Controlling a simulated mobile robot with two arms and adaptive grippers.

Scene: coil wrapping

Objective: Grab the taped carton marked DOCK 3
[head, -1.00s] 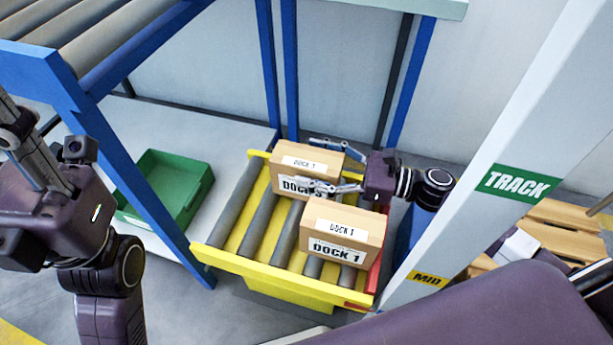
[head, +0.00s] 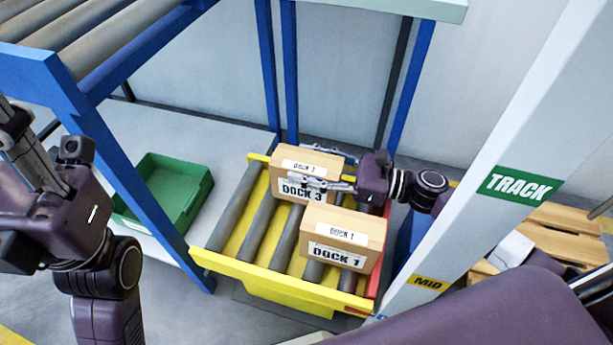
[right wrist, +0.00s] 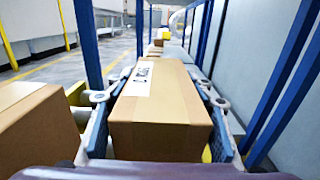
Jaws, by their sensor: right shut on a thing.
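The brown carton marked DOCK 3 (head: 291,160) stands on a yellow roller tray (head: 225,262), in its far part. My right gripper (head: 328,168) reaches in from the right and is shut on this carton, one finger on its near, labelled side and one on its far side. In the right wrist view the carton (right wrist: 160,118) fills the space between the two fingers. A second carton, marked DOCK 1 (head: 338,236), stands close in front on the same tray. My left gripper (head: 30,150) is at the left edge, away from the cartons; its finger opening is unclear.
A green bin (head: 180,190) sits on the grey surface left of the tray. A blue-framed roller rack (head: 85,110) rises at left. A white post marked TRACK (head: 480,185) stands to the right, with wooden pallets (head: 560,235) behind it. The tray's left rollers are bare.

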